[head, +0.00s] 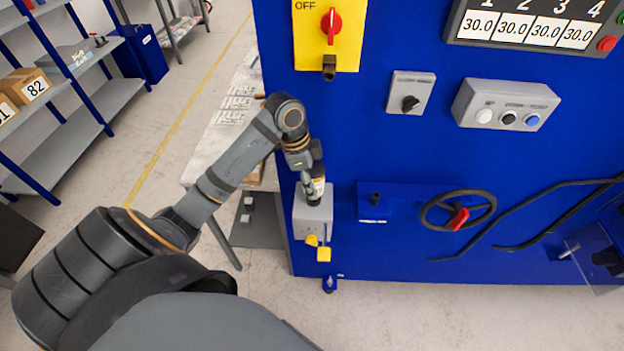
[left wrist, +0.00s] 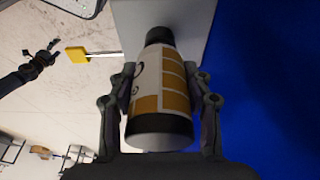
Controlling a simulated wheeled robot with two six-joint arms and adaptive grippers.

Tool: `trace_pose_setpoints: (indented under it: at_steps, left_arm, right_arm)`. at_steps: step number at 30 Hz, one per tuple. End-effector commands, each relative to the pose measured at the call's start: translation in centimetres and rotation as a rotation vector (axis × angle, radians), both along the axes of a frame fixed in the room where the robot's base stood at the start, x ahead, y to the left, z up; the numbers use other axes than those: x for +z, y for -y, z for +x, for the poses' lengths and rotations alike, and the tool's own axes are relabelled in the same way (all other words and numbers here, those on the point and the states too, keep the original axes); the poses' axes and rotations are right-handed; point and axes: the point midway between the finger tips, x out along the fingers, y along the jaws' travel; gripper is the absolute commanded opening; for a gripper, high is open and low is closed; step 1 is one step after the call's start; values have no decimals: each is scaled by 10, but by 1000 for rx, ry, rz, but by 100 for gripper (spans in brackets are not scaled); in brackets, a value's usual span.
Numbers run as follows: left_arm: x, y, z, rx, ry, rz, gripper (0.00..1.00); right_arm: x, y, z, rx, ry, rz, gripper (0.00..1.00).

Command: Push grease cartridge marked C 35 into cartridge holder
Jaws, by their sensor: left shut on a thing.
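The grease cartridge (left wrist: 160,90) is a white and orange-brown cylinder with dark ends, and its marking is not readable. My left gripper (head: 316,180) is shut on it, with a finger on each side in the left wrist view (left wrist: 162,88). The cartridge (head: 317,190) is roughly upright at the top of a grey box-shaped holder (head: 313,217) on the blue machine's left side. In the left wrist view its dark far end meets the grey holder (left wrist: 190,22); how deep it sits I cannot tell.
The blue machine (head: 420,150) carries a yellow switch plate (head: 328,55) above the holder and a handwheel (head: 458,210) to the right. Yellow-tipped levers (head: 323,254) stick out below the holder. A table (head: 235,110) stands behind my arm. Shelves (head: 60,100) stand far left.

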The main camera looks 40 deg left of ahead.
Motion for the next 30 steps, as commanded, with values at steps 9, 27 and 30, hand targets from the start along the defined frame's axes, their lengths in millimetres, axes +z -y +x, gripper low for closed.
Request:
trace_pose_setpoints:
  at_steps: [9, 27, 30]
  left_arm:
    - [-7, 0, 0, 0, 0, 0, 0]
    - [-19, 0, 0, -1, 1, -1, 0]
    - [-18, 0, 0, -1, 1, -1, 62]
  right_arm:
    - [-4, 0, 0, 0, 0, 0, 73]
    - [-10, 0, 0, 0, 0, 0, 73]
    - [-9, 0, 0, 0, 0, 0, 73]
